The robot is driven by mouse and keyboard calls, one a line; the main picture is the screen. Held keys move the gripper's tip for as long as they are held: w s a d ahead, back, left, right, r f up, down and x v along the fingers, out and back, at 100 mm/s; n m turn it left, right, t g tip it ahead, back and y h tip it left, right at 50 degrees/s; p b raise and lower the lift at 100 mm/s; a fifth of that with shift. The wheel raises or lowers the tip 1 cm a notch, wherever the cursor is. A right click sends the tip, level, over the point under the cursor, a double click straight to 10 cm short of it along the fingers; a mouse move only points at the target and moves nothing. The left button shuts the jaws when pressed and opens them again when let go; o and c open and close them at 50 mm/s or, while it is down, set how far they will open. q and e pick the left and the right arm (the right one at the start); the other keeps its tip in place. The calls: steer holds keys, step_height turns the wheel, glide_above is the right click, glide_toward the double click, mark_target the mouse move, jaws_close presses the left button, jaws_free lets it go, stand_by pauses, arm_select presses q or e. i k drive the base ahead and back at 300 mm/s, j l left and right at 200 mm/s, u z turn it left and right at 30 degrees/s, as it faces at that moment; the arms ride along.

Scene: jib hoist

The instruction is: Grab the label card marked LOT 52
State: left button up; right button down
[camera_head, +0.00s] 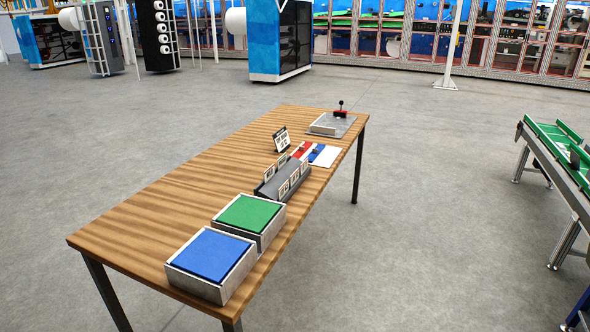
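A dark grey rack (269,189) stands on the wooden table (180,205), beyond the green-topped box. Several small white label cards (284,188) stand upright in it, in two rows. Their print is too small to read, so I cannot tell which one is marked LOT 52. A larger black-and-white sign (282,139) stands tilted on the table behind the rack; its print is not legible either. Neither of my grippers is in view.
A blue-topped box (211,255) and a green-topped box (249,214) stand at the table's near end. Beyond the rack lie a red, blue and white panel (316,154) and a plate with a red-based lever (340,112). A green conveyor (555,146) stands right; floor between is clear.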

mark_target(294, 177)
steer(key=i+l+u, duration=0.1)
steer(key=i+l, duration=0.25)
steer(key=i+l+u, duration=0.1)
steer(key=i+l, duration=0.25)
steer(key=i+l+u, duration=0.1)
steer(key=i+l, duration=0.25)
steer(key=l, duration=0.15)
steer(key=i+l+u, duration=0.1)
steer(key=i+l, duration=0.55)
steer(key=l, duration=0.3)
steer(key=u, duration=0.05)
